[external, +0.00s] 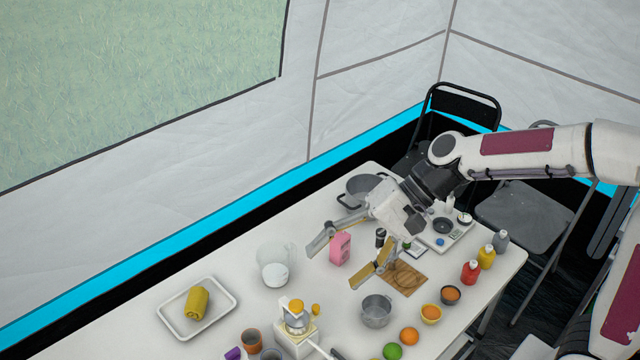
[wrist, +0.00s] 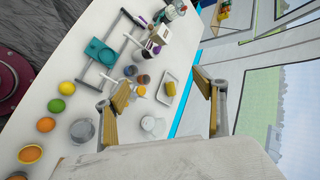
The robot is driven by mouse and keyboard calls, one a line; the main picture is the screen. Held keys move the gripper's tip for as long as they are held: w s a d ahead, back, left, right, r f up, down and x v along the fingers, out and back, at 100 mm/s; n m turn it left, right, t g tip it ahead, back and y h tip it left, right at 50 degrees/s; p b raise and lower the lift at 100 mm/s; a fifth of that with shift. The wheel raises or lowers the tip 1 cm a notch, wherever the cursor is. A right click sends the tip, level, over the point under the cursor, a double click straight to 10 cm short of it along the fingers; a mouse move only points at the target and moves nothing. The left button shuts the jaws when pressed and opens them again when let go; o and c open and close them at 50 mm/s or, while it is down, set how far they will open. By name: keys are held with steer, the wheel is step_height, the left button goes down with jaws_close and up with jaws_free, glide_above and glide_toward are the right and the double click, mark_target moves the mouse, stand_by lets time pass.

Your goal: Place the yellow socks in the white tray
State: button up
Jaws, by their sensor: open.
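The yellow socks (external: 197,303) are a rolled yellow bundle lying in the white tray (external: 229,291) at the left end of the table in the external view. In the wrist view the socks (wrist: 171,88) and the tray (wrist: 164,103) show small, beyond my fingers. My gripper (external: 343,258) is open and empty, high over the middle of the table and well to the right of the tray. In the wrist view its two fingers (wrist: 163,100) are spread wide, with nothing between them up close.
A pink carton (external: 340,248), a clear jug (external: 277,265) and a juicer (external: 298,326) stand between my gripper and the tray. A grey pot (external: 377,311), fruit, bowls and bottles (external: 470,272) crowd the right side.

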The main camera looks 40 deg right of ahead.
steer(key=s+d+f+n+t+h, duration=0.1)
steer(key=s+d+f+n+h, duration=0.2)
steer(key=s+d, duration=1.7)
steer(key=d+n+h, duration=0.2)
steer(key=n+h, duration=0.2)
steer(key=h, duration=0.1)
steer(key=shift+s+d+n+t+h, duration=0.15)
steer(key=shift+s+n+t+h, duration=0.15)
steer(key=shift+n+h, duration=0.1)
